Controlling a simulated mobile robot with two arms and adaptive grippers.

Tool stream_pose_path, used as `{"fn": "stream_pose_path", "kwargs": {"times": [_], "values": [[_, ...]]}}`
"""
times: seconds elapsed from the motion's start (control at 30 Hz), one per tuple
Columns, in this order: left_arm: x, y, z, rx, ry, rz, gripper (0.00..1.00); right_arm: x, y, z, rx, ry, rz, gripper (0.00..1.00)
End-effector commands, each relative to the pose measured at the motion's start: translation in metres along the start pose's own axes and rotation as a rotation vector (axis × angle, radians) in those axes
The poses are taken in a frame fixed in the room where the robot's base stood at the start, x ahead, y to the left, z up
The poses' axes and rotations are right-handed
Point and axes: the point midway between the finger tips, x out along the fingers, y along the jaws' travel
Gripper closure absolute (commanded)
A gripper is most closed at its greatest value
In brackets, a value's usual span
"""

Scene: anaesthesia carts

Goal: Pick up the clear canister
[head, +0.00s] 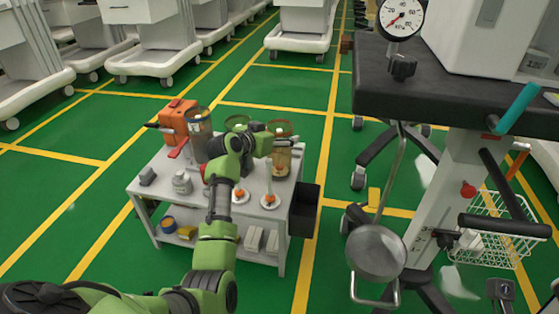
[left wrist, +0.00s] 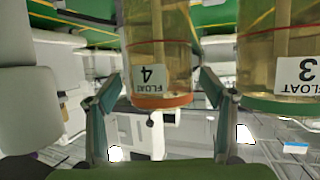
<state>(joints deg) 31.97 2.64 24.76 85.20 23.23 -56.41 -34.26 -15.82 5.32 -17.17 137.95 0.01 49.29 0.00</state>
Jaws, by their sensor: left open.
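A canister with amber contents (head: 282,163) stands at the back right of the grey cart top in the head view. My left gripper (head: 281,138) is at its upper part, partly hiding it. In the left wrist view, a see-through canister labelled FLOAT 4 (left wrist: 158,52), with an orange rim, is between the two spread fingers of my left gripper (left wrist: 161,80). I see gaps beside it, so the fingers are open around it. A similar FLOAT 3 canister (left wrist: 285,45) with a green rim is to its right. A clearer canister (head: 199,140) stands further left on the cart. My right gripper is not seen.
The cart (head: 155,196) also holds an orange box (head: 177,117), a small white jar (head: 182,182) and several small items. A black bin (head: 304,210) hangs on its right side. A dark-topped machine (head: 450,95) stands at right.

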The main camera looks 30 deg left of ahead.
Motion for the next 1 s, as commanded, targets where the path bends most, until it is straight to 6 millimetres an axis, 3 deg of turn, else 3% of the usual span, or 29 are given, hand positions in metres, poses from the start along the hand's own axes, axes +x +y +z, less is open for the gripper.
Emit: {"fn": "stream_pose_path", "kwargs": {"times": [0.13, 0.43, 0.7, 1.0], "values": [[0.016, -0.001, 0.002, -0.002, 0.000, -0.001, 0.25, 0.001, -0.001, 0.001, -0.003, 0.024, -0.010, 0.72], [0.019, -0.001, 0.001, -0.001, -0.001, -0.002, 0.25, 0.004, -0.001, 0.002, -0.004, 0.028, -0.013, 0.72], [0.019, -0.001, 0.001, -0.001, -0.001, -0.001, 0.90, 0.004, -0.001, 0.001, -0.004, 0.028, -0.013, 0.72], [0.016, -0.002, -0.007, 0.001, 0.003, -0.002, 0.90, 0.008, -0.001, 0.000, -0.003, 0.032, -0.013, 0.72]]}}
